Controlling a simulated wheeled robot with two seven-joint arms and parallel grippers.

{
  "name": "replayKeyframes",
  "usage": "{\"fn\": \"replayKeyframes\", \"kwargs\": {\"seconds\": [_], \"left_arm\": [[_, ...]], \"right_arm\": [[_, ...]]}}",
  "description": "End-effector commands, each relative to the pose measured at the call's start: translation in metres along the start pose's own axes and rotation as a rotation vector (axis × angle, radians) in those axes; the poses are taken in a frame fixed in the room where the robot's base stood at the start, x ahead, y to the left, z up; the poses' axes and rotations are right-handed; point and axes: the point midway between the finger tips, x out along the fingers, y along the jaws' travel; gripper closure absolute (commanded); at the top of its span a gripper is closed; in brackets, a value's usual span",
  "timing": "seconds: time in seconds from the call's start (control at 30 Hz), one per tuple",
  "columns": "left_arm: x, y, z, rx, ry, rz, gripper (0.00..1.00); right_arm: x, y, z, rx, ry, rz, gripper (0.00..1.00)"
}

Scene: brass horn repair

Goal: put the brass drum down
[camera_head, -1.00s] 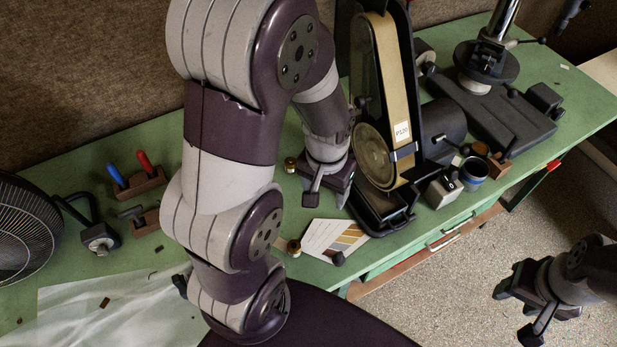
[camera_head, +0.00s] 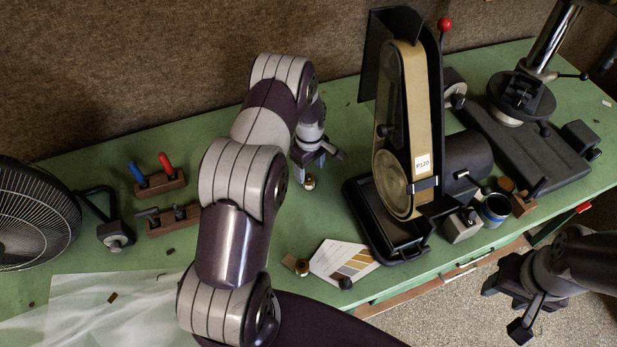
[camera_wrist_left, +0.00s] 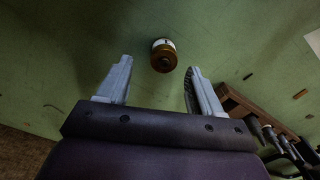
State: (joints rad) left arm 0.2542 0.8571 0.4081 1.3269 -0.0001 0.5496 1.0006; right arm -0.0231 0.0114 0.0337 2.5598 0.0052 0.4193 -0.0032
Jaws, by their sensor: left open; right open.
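A small brass drum (camera_head: 308,184) stands on the green bench, left of the belt sander. It also shows in the left wrist view (camera_wrist_left: 163,56), with a pale band round it, ahead of the gap between the fingertips. My left gripper (camera_head: 318,154) is open and empty, just behind the drum in the head view; the drum appears clear of both fingers (camera_wrist_left: 158,82). My right gripper (camera_head: 506,306) is open and empty beyond the bench's front edge, low at the right.
The belt sander (camera_head: 408,130) stands close to the right of my left gripper. Tool blocks (camera_head: 160,184) and a fan (camera_head: 35,215) are at left. Bench around the drum is clear.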

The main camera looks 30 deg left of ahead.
Motion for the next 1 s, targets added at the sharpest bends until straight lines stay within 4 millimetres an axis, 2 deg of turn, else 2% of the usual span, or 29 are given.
{"fn": "replayKeyframes", "kwargs": {"seconds": [0.03,0.1,0.23,0.43,0.47,0.6,0.67,1.0], "left_arm": [[0.003,-0.003,0.001,0.000,-0.003,-0.005,0.34],[0.017,-0.003,0.001,0.000,-0.002,-0.003,0.34],[0.036,-0.003,0.001,0.001,-0.001,-0.001,0.34],[0.039,-0.002,0.000,0.001,0.000,0.001,0.34],[0.039,-0.002,0.000,0.001,0.000,0.001,0.37],[0.039,-0.002,0.000,0.001,0.000,0.000,0.83],[0.039,-0.002,0.000,0.001,0.000,0.000,0.99],[0.032,-0.001,0.000,0.001,0.001,0.002,1.00]], "right_arm": [[-0.015,0.000,-0.002,0.000,0.001,0.000,0.51],[-0.021,0.000,-0.003,0.000,0.001,0.000,0.51],[-0.023,0.000,-0.003,0.000,0.001,0.000,0.51],[-0.021,0.000,-0.003,0.000,0.000,0.000,0.51],[-0.021,0.000,-0.003,0.000,0.000,0.000,0.51],[-0.021,0.000,-0.003,0.000,0.000,0.000,0.51],[-0.021,0.000,-0.003,0.000,0.000,0.000,0.51],[-0.017,0.000,-0.002,0.000,0.001,0.000,0.51]]}}
